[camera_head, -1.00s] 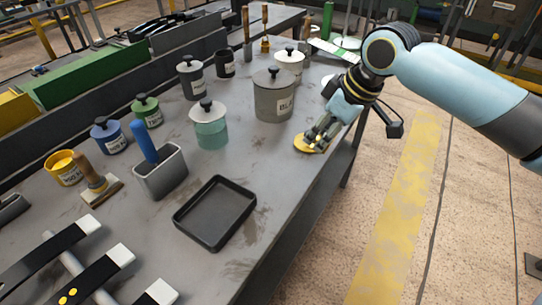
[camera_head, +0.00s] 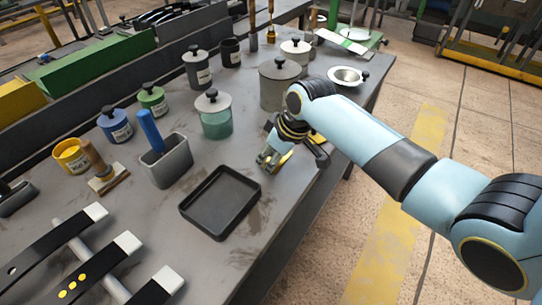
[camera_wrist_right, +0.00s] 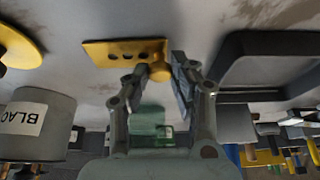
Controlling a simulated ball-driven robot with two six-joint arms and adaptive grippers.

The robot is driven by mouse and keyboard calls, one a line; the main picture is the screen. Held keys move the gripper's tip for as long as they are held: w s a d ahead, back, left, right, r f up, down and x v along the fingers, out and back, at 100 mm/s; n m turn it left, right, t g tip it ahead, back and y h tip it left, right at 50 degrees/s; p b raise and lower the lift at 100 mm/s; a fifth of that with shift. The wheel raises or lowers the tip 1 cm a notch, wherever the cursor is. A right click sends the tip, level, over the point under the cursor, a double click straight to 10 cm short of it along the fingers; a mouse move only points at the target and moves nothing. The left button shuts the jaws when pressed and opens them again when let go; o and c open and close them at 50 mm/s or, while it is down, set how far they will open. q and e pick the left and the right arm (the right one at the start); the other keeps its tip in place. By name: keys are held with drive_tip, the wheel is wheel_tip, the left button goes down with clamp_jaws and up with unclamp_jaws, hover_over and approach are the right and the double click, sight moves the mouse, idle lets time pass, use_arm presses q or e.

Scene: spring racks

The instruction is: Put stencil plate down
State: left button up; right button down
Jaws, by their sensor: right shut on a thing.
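The stencil plate (camera_wrist_right: 108,50) is a flat yellow strip with a row of dark holes and a round yellow knob. In the wrist view my right gripper (camera_wrist_right: 166,72) has its fingers closed on either side of the knob. In the head view only a bit of yellow (camera_head: 281,161) shows at my right gripper (camera_head: 270,160), which points down at the grey bench (camera_head: 262,228) just right of the black tray. The plate is close to the bench top, but I cannot tell whether it touches. My left gripper is out of view.
The black tray (camera_head: 238,221) is close on the left. A yellow disc (camera_wrist_right: 15,48) lies beside the plate's other end. A grey "BLACK" pot (camera_head: 270,93) and a green-based lidded jar (camera_head: 216,125) stand behind. Bench is clear in front, towards the edge.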

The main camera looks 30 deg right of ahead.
drive_tip(key=c, duration=1.1)
unclamp_jaws()
drive_tip(key=shift+f, duration=0.1)
drive_tip(key=v, duration=1.2)
drive_tip(key=shift+p, duration=0.3)
